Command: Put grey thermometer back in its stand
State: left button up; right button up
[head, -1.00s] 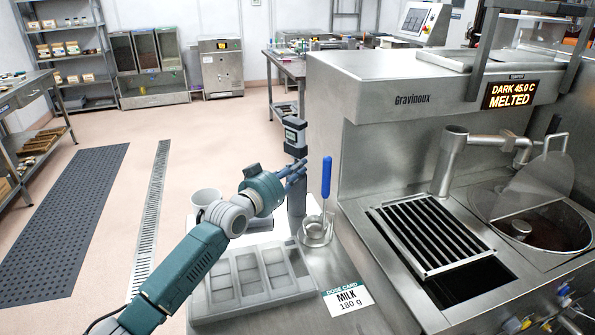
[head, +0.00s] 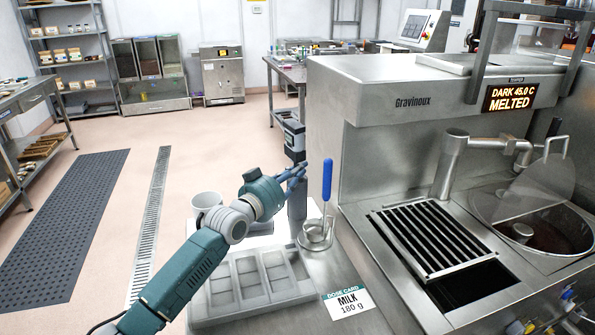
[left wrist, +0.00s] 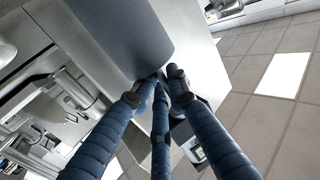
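The grey thermometer (head: 294,138) has a boxy dark head with a small display and stands upright just left of the machine. Its head also shows low in the left wrist view (left wrist: 191,146). My left gripper (head: 293,176) is just below that head, its blue fingers (left wrist: 160,82) drawn together around the thermometer's narrow part. A dark grey upright cylinder (head: 297,207), apparently the stand, is directly under the fingers; it looms large in the left wrist view (left wrist: 120,35). The fingers hide the join, so I cannot tell how deep the thermometer sits. My right gripper is not in view.
A blue-handled tool (head: 327,180) stands in a round holder (head: 315,236) close at right. A grey mould (head: 222,308), a white cup (head: 205,201) and a dose card (head: 348,301) are on the bench. The steel machine (head: 410,78) walls off the right side.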

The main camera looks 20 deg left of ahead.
aim_at(295, 194)
pick_arm(q)
jog(key=shift+g, duration=0.6)
jog(key=f, duration=0.6)
jog(key=shift+s+d, duration=0.2)
jog(key=shift+s, duration=0.4)
jog(key=s+a+r, duration=0.2)
jog(key=s+r, duration=0.1)
jog(key=s, duration=0.2)
jog(key=s+a+r+t, duration=0.1)
jog(key=s+a+r, duration=0.1)
jog(key=s, duration=0.3)
jog(key=shift+s+r, duration=0.15)
jog(key=shift+r, duration=0.3)
jog(key=shift+d, duration=0.1)
